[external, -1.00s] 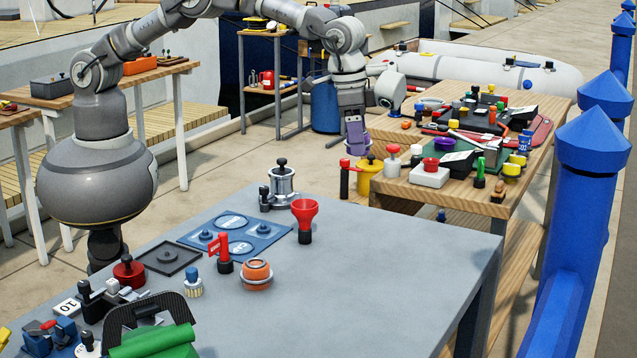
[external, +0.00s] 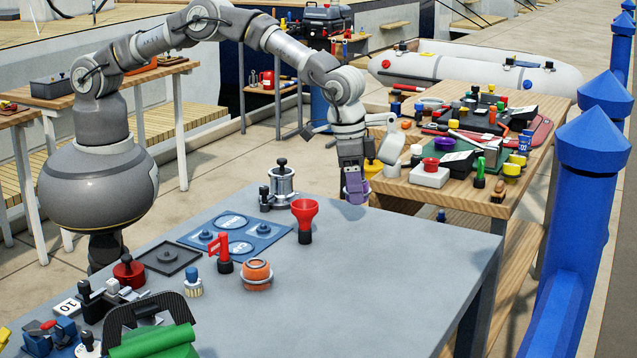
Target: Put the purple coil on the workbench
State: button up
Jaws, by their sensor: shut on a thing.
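The purple coil (external: 356,190) is between the fingers of my gripper (external: 355,182), which points down and is shut on it. The fingers hide part of the coil. The grey workbench (external: 385,265) fills the foreground. My gripper holds the coil above the far part of the workbench, to the right of the red funnel-shaped piece. A soft shadow lies on the grey top below the coil, and they look apart.
A red funnel-shaped piece (external: 305,215) and a silver winch-like piece (external: 282,182) stand near the coil. A blue panel (external: 230,236) and an orange pot (external: 257,272) lie further left. The workbench's right half is clear. A crowded wooden table (external: 425,192) stands behind.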

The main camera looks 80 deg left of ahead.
aim_at(356, 224)
notch_tip(356, 224, down, 5)
jog(key=shift+f+b, duration=0.1)
jog(key=shift+b, duration=0.6)
jog(key=shift+f, duration=0.15)
jog(key=o, duration=1.1)
jog(key=shift+o, duration=0.2)
jog(key=r+p, duration=0.1)
jog(key=r, duration=0.3)
jog(key=s+r+p, duration=0.1)
jog(key=r, duration=0.3)
jog(key=r+p, duration=0.1)
jog(key=r, duration=0.3)
jog(key=shift+s+a+r, duration=0.1)
jog(key=shift+s+a, duration=0.25)
